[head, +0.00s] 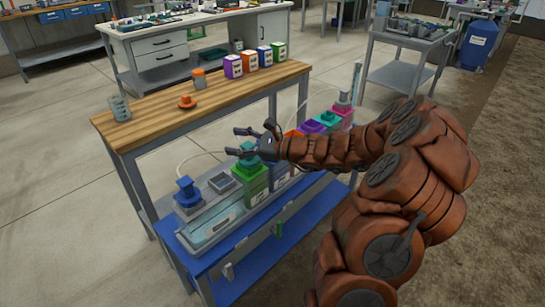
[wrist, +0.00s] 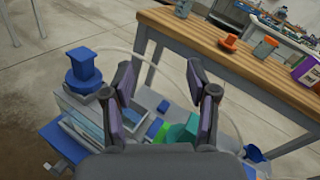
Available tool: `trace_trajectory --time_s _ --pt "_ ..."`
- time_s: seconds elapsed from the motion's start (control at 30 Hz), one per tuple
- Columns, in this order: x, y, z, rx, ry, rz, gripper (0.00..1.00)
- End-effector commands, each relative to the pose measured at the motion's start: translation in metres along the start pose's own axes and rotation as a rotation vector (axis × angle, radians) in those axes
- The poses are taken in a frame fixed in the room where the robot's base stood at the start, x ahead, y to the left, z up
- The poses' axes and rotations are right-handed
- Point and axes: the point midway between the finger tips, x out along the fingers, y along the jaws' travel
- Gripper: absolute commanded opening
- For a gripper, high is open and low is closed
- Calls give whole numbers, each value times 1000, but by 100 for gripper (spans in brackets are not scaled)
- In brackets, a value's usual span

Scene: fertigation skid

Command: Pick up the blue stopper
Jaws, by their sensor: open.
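The blue stopper (head: 186,187) stands upright at the left end of the skid, on a round blue base. In the wrist view the blue stopper (wrist: 84,66) is at the upper left, outside and left of my left finger. My gripper (head: 234,141) is open with nothing between its fingers. In the head view it is over the green tank, right of the blue stopper and apart from it. In the wrist view the fingers of my gripper (wrist: 160,82) are spread, with a teal part and a green patch below them.
A wooden bench (head: 150,118) runs behind the skid, with a grey cup (head: 120,108), an orange part (head: 187,101) and several coloured boxes. A green tank (head: 255,183) stands beside a grey square holder (head: 222,182). A clear trough (head: 212,223) lies in front. A thin hose arcs behind.

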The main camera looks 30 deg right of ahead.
Motion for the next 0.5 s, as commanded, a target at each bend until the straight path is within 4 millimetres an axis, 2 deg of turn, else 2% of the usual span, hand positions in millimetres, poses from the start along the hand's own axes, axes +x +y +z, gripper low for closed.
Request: trace_trajectory --time_s 0.03,0.1,0.2,0.33,0.5 --pt "-16 -20 -38 66 8 -87 58" --pt "-37 -46 -71 143 15 -195 58" --pt "-67 -73 -113 234 24 -319 58" --pt "-96 -93 -146 308 28 -425 58" --pt "-106 -102 -162 344 31 -472 58"
